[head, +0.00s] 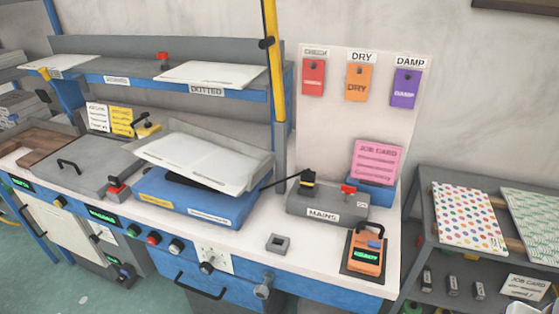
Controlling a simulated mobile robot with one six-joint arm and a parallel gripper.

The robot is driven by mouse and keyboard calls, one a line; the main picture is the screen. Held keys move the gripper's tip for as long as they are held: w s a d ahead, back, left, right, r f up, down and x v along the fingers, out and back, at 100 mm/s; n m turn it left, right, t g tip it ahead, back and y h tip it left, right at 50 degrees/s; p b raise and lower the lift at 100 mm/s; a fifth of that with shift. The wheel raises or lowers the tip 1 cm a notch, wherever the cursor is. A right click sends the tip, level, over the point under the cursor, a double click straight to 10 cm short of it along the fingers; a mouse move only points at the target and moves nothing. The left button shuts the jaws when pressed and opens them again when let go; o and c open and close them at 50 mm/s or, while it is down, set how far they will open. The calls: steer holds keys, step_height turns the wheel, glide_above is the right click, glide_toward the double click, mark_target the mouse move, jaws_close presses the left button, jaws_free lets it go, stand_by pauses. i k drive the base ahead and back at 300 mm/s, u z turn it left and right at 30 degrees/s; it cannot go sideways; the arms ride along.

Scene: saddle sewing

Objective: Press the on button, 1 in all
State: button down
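A green button (133,230) sits on the blue front panel (222,284) of the bench, just left of a red button (153,238). My gripper is not in view.
A blue machine with a tilted white plate (205,160) fills the bench middle. A yellow post (274,80) rises behind it. An orange device (367,252) stands at the front right corner. A grey shelf unit (424,215) is to the right. Green floor (70,270) shows front left.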

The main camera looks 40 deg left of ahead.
mark_target(129, 232)
steer(key=z, duration=1.2)
steer(key=k, duration=2.8)
steer(key=u, duration=1.8)
steer(key=i, duration=1)
steer(key=u, duration=0.05)
